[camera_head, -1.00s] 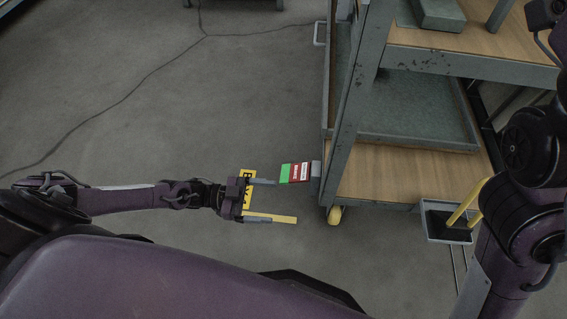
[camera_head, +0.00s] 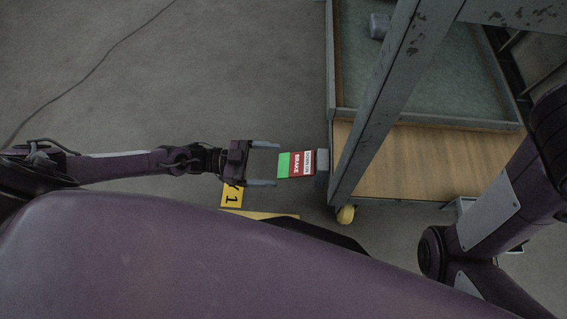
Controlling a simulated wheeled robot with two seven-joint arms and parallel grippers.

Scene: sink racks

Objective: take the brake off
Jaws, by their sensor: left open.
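The brake lever (camera_head: 297,164) is a flat piece with a green end, a red middle marked BRAKE and a white label. It sticks out to the left from a grey bracket at the lower left corner of the rack (camera_head: 386,95). My left gripper (camera_head: 265,164) is open, its two fingers pointing right, just left of the green end. The fingertips appear apart from the lever, one above and one below its line.
A yellow caster (camera_head: 345,215) stands under the rack's corner. The rack has a wooden lower shelf (camera_head: 400,165) and a grey tray (camera_head: 428,118). A yellow floor marker (camera_head: 231,195) lies below my left gripper. A dark cable crosses the otherwise clear floor at left.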

